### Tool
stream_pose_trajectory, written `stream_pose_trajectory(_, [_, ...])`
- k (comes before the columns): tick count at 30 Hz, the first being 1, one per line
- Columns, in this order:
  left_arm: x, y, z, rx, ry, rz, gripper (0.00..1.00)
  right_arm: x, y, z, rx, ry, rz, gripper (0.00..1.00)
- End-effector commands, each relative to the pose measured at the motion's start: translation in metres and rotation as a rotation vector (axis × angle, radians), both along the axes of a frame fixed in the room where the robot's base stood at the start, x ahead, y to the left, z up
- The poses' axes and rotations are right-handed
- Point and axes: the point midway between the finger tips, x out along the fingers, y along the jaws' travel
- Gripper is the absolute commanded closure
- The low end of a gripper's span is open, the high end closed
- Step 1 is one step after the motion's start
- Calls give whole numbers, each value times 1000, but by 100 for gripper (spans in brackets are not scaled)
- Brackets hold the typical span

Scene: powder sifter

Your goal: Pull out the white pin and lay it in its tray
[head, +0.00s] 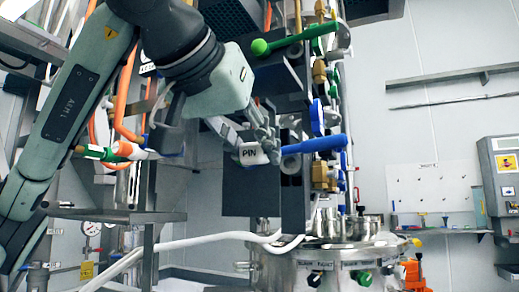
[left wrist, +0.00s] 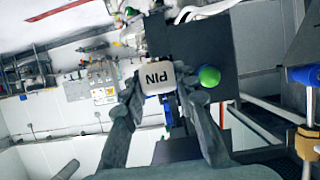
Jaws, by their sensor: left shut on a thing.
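The white pin (head: 251,155) shows as a white block lettered "PIN", in front of a dark upright housing (head: 236,195) near the middle of the head view. My left gripper (head: 257,140) reaches in from the left and is shut on it. In the left wrist view, the white pin (left wrist: 158,79) sits between the two fingers of my left gripper (left wrist: 160,92), one on each side. The pin's shaft is hidden, so I cannot tell whether it is still in a hole. I cannot make out its tray. My right gripper is not in view.
A green-tipped handle (head: 293,40) is above the pin and a blue handle (head: 318,145) is to its right. A steel vessel (head: 335,265) stands below with a white hose (head: 215,238) beside it. A metal shelf (head: 115,214) is at the left.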

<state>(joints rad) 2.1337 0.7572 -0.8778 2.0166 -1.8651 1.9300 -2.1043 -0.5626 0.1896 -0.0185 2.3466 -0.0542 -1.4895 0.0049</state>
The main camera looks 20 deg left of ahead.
Motion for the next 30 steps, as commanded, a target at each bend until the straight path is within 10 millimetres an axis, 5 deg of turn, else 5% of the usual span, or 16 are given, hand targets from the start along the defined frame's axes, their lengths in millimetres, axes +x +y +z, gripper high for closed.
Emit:
stream_pose_trajectory(18, [-36,1,1,0,-3,0,100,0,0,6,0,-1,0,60])
stream_pose_trajectory(30, [-37,0,2,-1,-1,-2,100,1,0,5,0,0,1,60])
